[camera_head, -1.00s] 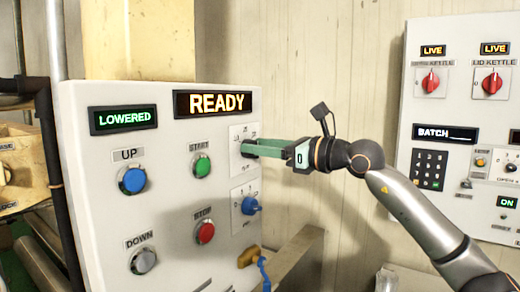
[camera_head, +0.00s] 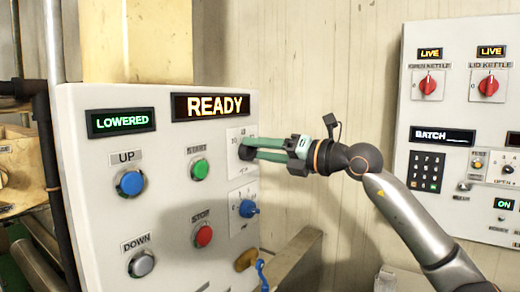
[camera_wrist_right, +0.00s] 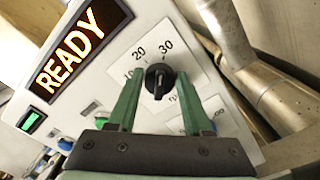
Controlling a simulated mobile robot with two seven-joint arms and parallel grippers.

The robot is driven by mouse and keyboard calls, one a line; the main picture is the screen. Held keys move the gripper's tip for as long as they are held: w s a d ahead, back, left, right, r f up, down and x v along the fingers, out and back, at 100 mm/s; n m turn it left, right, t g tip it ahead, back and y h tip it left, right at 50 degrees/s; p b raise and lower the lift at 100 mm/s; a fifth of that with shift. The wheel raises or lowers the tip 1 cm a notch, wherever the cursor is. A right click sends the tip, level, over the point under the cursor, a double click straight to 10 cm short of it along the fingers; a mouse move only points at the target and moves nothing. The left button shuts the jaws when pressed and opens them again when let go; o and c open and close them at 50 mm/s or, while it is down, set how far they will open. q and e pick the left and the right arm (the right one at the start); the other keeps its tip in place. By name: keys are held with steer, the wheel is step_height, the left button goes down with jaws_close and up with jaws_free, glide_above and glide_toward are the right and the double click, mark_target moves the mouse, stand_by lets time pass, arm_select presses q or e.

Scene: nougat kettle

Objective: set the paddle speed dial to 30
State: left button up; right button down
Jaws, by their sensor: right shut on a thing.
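The paddle speed dial (camera_wrist_right: 158,82) is a small black knob on a white plate marked 10, 20 and 30 in the right wrist view. In the head view the dial (camera_head: 245,152) is mostly covered by my right gripper. My right gripper (camera_head: 252,149) comes in from the right with its green fingers at the knob. In the wrist view one finger stands on each side of the knob, and they are shut on it. A pale line shows on the knob face, but I cannot tell surely which number it points at. My left gripper is not in view.
A blue knob (camera_head: 248,208) sits just below the dial. The green START button (camera_head: 200,169) and red STOP button (camera_head: 203,236) are to its left. The READY display (camera_head: 211,106) is above. Another control panel (camera_head: 455,110) stands at the right.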

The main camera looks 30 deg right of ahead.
steer(key=shift+m, duration=0.6)
steer(key=shift+d, duration=0.1)
steer(key=shift+c, duration=1.7)
jaws_free()
arm_select(q)
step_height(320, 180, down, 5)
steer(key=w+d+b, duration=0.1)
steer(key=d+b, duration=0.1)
steer(key=b, duration=0.6)
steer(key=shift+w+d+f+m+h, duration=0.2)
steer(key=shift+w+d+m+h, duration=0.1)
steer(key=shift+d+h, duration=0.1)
arm_select(e)
steer(key=v, duration=1.2)
steer(key=shift+s, duration=0.2)
